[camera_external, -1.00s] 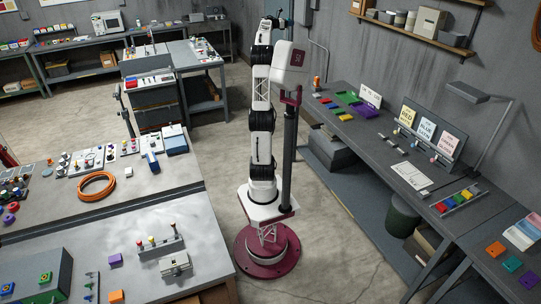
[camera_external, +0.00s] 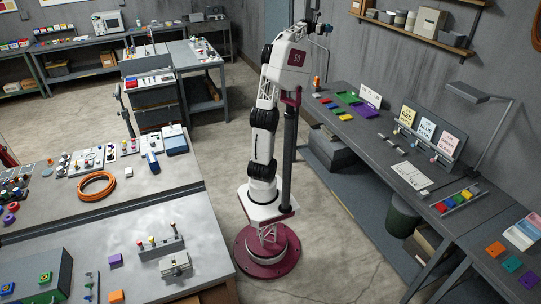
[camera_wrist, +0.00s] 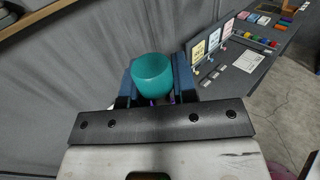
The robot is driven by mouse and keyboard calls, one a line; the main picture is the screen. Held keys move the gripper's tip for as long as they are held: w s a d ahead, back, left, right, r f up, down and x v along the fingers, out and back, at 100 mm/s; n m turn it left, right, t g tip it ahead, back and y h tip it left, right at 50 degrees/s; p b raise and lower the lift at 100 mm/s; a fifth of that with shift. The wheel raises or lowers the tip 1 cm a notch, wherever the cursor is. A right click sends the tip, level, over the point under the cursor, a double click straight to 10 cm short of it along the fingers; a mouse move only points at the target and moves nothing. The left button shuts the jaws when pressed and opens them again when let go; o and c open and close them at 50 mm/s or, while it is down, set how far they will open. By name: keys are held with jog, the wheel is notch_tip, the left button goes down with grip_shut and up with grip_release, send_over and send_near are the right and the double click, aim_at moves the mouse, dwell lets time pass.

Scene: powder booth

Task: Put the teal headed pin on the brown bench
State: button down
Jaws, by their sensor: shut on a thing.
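The teal headed pin (camera_wrist: 152,75) shows in the wrist view as a round teal head between the two dark blue fingers. My gripper (camera_wrist: 153,92) is shut on it; the pin's lower part is mostly hidden by the fingers. In the external view my gripper (camera_external: 322,30) is small, high up near the back wall, left of the wall shelf, well above the benches. The pin is too small to make out there. I cannot pick out a plainly brown bench top; the bench tops in view look grey.
The right wall bench (camera_external: 395,165) carries cards, coloured blocks and a lamp (camera_external: 478,93). A wall shelf (camera_external: 415,35) with boxes is at the upper right. The left bench (camera_external: 130,185) holds an orange cable coil (camera_external: 96,186) and several small parts. Floor around my base is open.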

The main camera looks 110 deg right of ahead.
jog(key=s+a+f+m+t+y, duration=0.1)
jog(key=s+a+m+t+y, duration=0.2)
jog(key=a, duration=0.9)
jog(key=s+a+m+t+y, duration=0.15)
jog(key=s+a+t, duration=0.3)
jog(key=a, duration=0.65)
jog(key=s+a+f+m+t+y, duration=0.15)
jog(key=s+a+m+t, duration=0.25)
jog(key=a, duration=0.8)
notch_tip(320, 180, down, 56)
jog(key=shift+a+r, duration=0.15)
jog(key=shift+s+g, duration=0.1)
jog(key=shift+g, duration=0.15)
jog(key=shift+s+d+f, duration=0.25)
jog(key=shift+s+d, duration=0.15)
jog(key=shift+s, duration=2.2)
jog(key=shift+s+d+f, duration=0.25)
jog(key=shift+s+d, duration=0.2)
jog(key=shift+s, duration=2.2)
jog(key=shift+s+d+f, duration=0.25)
jog(key=shift+s+d, duration=0.15)
jog(key=shift+s, duration=2.2)
jog(key=shift+f, duration=0.1)
jog(key=shift+f, duration=1.65)
